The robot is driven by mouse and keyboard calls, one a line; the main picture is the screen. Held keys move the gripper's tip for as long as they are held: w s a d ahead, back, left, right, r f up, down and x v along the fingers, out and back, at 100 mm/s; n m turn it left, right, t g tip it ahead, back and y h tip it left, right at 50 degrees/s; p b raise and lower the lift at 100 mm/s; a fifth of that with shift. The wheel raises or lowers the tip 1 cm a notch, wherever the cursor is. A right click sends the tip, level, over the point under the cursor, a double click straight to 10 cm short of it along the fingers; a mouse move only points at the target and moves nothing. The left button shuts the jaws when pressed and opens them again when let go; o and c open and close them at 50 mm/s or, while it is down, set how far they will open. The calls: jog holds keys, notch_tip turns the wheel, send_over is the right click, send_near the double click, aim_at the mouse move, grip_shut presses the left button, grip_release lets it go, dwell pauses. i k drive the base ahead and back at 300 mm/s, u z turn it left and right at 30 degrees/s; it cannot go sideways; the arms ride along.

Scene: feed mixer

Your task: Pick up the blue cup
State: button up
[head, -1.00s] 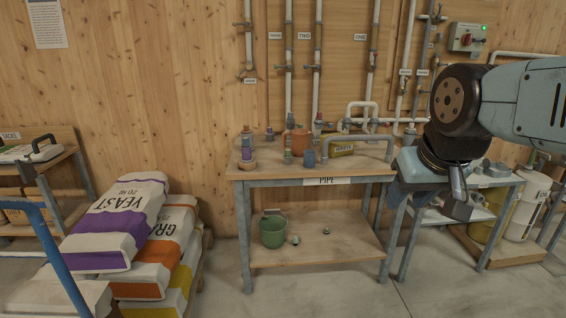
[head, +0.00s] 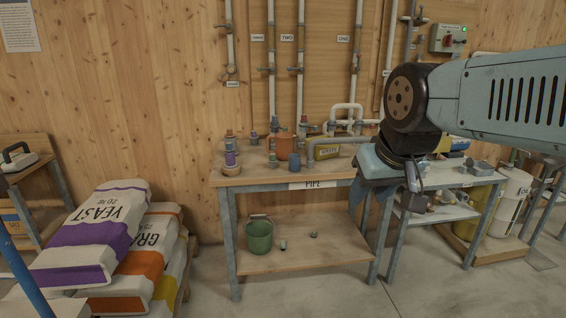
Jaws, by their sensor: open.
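The blue cup (head: 295,161) stands upright near the front of the wooden table (head: 250,177) labelled PIPE. It is small in the head view, just right of an orange-brown pot (head: 284,146). My gripper (head: 414,180) hangs in front of the table's right end, to the right of the cup and clear of it. It is open, and nothing shows between its fingers. My arm hides part of the table's right end.
Small stacked pipe fittings (head: 230,153) stand at the table's left end. A grey bent pipe (head: 325,141) and a yellow labelled box (head: 327,151) are right of the cup. Floor in front is clear.

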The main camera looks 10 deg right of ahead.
aim_at(295, 160)
jog(key=i, duration=0.85)
jog(key=z, duration=0.05)
